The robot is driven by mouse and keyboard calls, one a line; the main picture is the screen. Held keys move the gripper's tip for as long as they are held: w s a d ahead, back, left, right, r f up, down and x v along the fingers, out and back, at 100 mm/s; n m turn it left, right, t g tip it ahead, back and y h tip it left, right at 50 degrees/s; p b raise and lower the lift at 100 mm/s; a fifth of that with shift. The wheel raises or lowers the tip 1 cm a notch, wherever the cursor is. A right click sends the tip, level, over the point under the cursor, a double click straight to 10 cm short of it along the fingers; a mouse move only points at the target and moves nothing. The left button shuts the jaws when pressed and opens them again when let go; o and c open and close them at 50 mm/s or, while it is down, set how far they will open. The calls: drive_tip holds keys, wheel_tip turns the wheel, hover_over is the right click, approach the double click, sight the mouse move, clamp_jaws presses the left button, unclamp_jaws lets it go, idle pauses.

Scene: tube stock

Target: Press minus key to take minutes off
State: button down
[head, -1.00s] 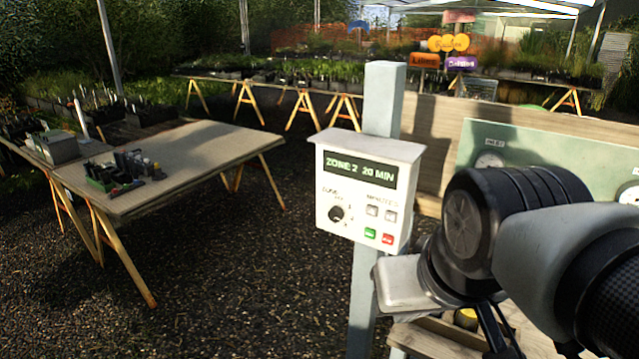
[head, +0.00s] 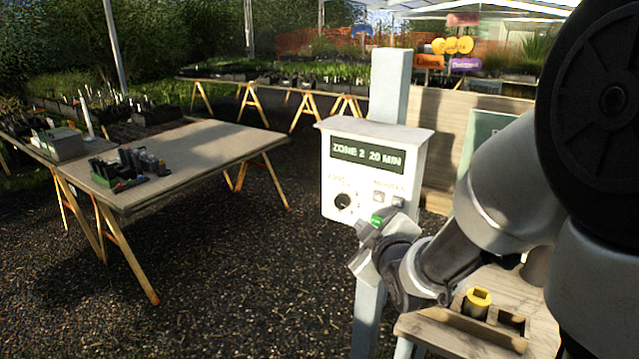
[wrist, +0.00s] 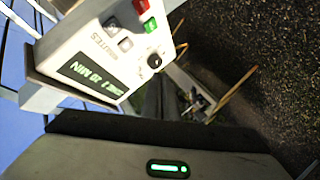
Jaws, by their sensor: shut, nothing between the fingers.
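A white control box (head: 372,165) is fixed to a grey post. Its display (head: 367,155) reads ZONE 2 20 MIN. Below it are a dark knob (head: 343,201) and two small grey MINUTES keys, a left key (head: 379,196) and a right key (head: 398,201); their signs are too small to read. A green button (head: 377,220) shows beside my gripper (head: 367,238), which is shut and empty in front of the box's lower right part. The red button is hidden there in the head view but shows in the wrist view (wrist: 140,5), beside both keys (wrist: 118,34).
The post (head: 390,85) stands behind the box. A wooden stand (head: 455,328) with a yellow-topped item (head: 478,298) is below my arm. A table (head: 190,165) with small pots is at left. Gravel floor (head: 240,270) lies open between.

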sight(379, 197)
drive_tip(key=shift+w+a+f+n+t+y+b, duration=0.15)
drive_tip(key=shift+w+a+n+t+y, duration=0.2)
drive_tip(key=shift+t, duration=0.3)
drive_tip(key=shift+w+a+n+t+y+b, duration=0.15)
drive_tip(key=shift+w+n+t+y, duration=0.2)
drive_tip(key=shift+w+t, duration=0.25)
drive_tip(key=shift+s, duration=0.1)
drive_tip(key=shift+d, duration=0.1)
drive_tip(key=shift+w+d+p, duration=0.25)
drive_tip(key=shift+w+d, duration=0.6)
drive_tip(key=shift+w, duration=0.35)
drive_tip(key=shift+w+d+p, duration=0.2)
drive_tip(key=shift+w+d, duration=0.65)
drive_tip(key=shift+w, duration=0.35)
drive_tip(key=shift+w+d+p, duration=0.25)
drive_tip(key=shift+w+d, duration=0.6)
drive_tip(key=shift+w, duration=0.35)
drive_tip(key=shift+w, duration=0.1)
drive_tip(key=shift+w+d+b, duration=0.25)
drive_tip(key=shift+b, duration=0.25)
